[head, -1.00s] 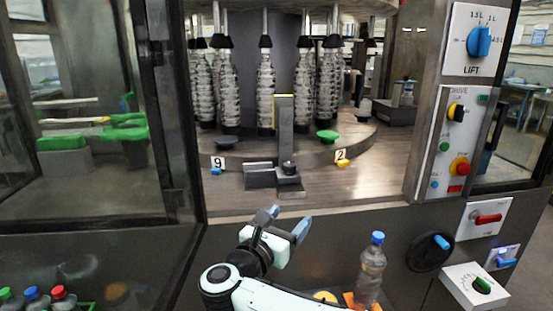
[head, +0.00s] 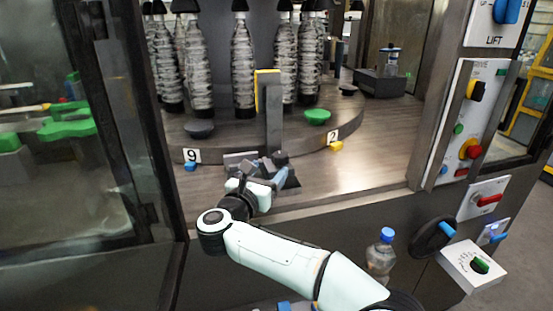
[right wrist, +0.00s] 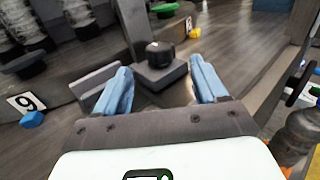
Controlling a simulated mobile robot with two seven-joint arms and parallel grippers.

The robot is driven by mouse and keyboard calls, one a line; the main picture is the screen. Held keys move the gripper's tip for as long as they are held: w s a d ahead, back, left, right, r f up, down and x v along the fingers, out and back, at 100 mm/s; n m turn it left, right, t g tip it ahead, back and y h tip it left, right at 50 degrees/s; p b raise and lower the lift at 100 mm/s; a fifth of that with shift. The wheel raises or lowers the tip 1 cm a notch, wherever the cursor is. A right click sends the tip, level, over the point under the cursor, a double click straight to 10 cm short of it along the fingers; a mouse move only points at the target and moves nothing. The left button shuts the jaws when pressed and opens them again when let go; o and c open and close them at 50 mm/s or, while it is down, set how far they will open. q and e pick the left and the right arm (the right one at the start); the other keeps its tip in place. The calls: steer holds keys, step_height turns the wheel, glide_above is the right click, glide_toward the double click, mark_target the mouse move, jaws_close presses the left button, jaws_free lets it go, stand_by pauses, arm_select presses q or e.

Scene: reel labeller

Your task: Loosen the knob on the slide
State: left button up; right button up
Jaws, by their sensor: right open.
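The slide (head: 273,118) is a dark upright post with a yellow face on a grey base, standing on the machine's deck. Its black knob (head: 281,158) sits low on the base, partly hidden behind my fingers in the head view. In the right wrist view the knob (right wrist: 158,52) shows whole, on a dark square block. My right gripper (head: 267,171) is open and empty, just in front of the knob. In the right wrist view its blue fingertips (right wrist: 160,76) stand apart, one to each side of the knob's line, with the knob beyond them. My left gripper is not in view.
A green disc (head: 317,116) and ringed bottles (head: 243,70) stand behind the slide. Number plates 9 (head: 192,156) and 2 (head: 333,136) flank it. A blue-capped bottle (head: 380,258) stands low at the front. The deck to the right is clear.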

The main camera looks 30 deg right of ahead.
mark_target(277, 159)
steer(key=x, duration=0.6)
steer(key=shift+w+d+p, duration=0.2)
steer(key=shift+d+p, duration=0.05)
steer(key=shift+p, duration=0.1)
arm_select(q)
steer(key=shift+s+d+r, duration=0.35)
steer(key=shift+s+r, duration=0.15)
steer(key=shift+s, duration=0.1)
